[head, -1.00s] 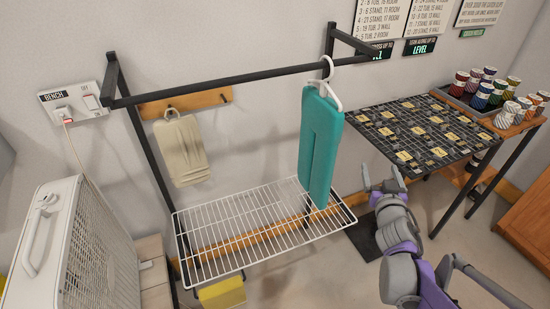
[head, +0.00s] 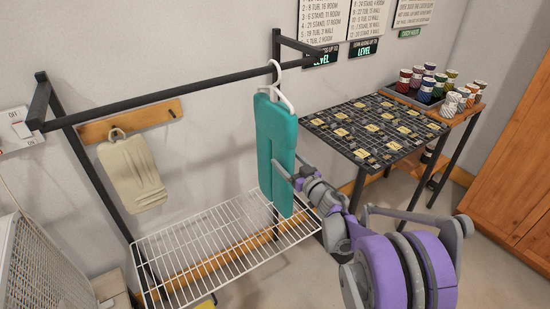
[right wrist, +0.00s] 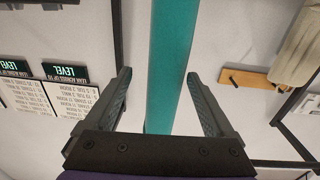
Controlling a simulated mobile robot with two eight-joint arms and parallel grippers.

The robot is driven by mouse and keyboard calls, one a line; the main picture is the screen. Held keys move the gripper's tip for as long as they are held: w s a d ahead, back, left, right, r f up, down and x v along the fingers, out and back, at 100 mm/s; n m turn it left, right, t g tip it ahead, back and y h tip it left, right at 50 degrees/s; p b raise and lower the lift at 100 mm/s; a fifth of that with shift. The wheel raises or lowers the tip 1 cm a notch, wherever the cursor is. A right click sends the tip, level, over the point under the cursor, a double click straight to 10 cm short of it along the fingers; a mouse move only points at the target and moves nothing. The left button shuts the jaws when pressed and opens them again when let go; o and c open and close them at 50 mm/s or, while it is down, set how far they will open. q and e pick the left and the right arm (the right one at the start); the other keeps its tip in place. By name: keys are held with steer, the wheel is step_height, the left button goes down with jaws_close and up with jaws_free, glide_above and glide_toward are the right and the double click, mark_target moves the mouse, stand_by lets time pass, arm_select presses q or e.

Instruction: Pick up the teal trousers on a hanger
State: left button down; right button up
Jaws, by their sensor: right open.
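The teal trousers (head: 275,150) hang folded on a white hanger (head: 277,85), hooked over the dark rail at its right end. My right gripper (head: 290,175) is at the right edge of the trousers, about two thirds of the way down. In the right wrist view, my right gripper (right wrist: 160,75) is open, and the trousers (right wrist: 171,60) show as a narrow teal strip between its two spread fingers. Neither finger appears to touch the cloth. The far finger is partly hidden in the head view. My left gripper is not in view.
The dark rail (head: 180,88) runs above a white wire shelf (head: 215,245). A beige cloth (head: 133,175) hangs from a wooden peg board (head: 130,122). A black grid table (head: 375,130) stands at right, beside a rack of patterned cups (head: 430,85). A wooden cabinet (head: 520,170) stands far right.

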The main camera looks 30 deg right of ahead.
mark_target(280, 154)
steer(key=w, duration=0.4)
steer(key=shift+a+r, duration=0.35)
steer(key=shift+w, duration=0.3)
steer(key=shift+s, duration=0.1)
jaws_close()
